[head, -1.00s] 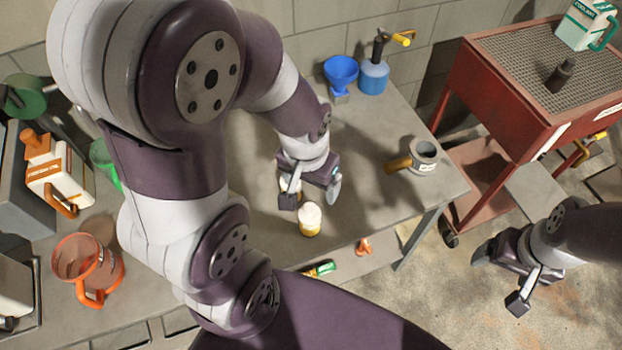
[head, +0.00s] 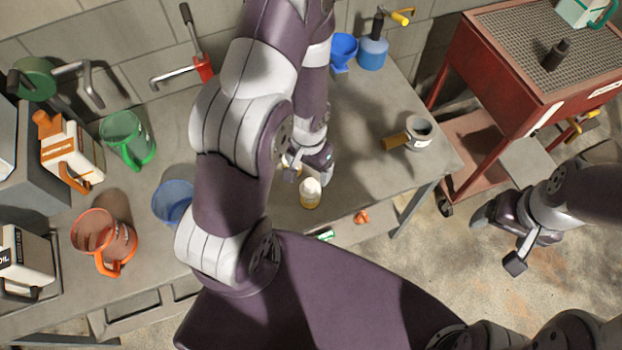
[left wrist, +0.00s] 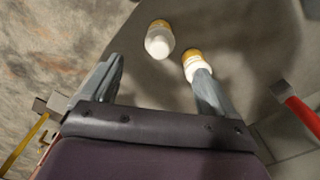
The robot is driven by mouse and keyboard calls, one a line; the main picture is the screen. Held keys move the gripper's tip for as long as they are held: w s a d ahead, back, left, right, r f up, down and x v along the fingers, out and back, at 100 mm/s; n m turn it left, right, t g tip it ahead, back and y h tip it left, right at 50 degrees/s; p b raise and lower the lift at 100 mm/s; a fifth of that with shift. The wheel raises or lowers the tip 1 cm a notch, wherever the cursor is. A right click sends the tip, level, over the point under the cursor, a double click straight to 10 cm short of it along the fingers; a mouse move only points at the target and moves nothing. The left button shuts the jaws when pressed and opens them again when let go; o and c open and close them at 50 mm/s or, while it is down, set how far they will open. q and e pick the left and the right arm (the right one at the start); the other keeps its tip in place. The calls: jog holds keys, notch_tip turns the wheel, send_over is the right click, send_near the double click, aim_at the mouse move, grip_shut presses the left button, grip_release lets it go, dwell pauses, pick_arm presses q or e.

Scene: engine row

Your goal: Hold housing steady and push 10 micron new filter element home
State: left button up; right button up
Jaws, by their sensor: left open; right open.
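A white, yellow-banded cylinder (head: 310,193), which looks like a filter element, stands on the bench; it also seems to show in the left wrist view (left wrist: 159,40). A second such cylinder (left wrist: 196,64) is partly behind one finger of my left gripper (left wrist: 157,72). I cannot read a 10 micron mark on either. A grey cup-like part with a brass-coloured side piece (head: 418,131), perhaps the housing, stands toward the bench's right end. My right gripper (head: 497,238) is open and empty, beyond the bench's right end.
Blue (head: 172,203), green (head: 126,140) and orange (head: 104,240) jugs stand at left. A blue funnel (head: 343,50) and blue bottle (head: 373,54) are at the back. A red cart (head: 490,100) stands right. The bench top around the grey cup is mostly clear.

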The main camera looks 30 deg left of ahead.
aim_at(310, 183)
pick_arm(q)
jog(key=f+b, duration=0.2)
jog(key=f, duration=0.1)
jog(key=f+b, duration=0.2)
jog(key=f, duration=0.1)
jog(key=shift+s+d+f+b, duration=0.1)
jog(key=shift+s+f+b, duration=0.1)
jog(key=shift+f+b, duration=0.2)
jog(key=f+b, duration=0.1)
jog(key=f, duration=0.1)
jog(key=w+f+b, duration=0.1)
jog(key=f+b, duration=0.1)
jog(key=f, duration=0.1)
jog(key=shift+w+f, duration=0.25)
jog(key=shift+f, duration=0.05)
jog(key=shift+s, duration=0.1)
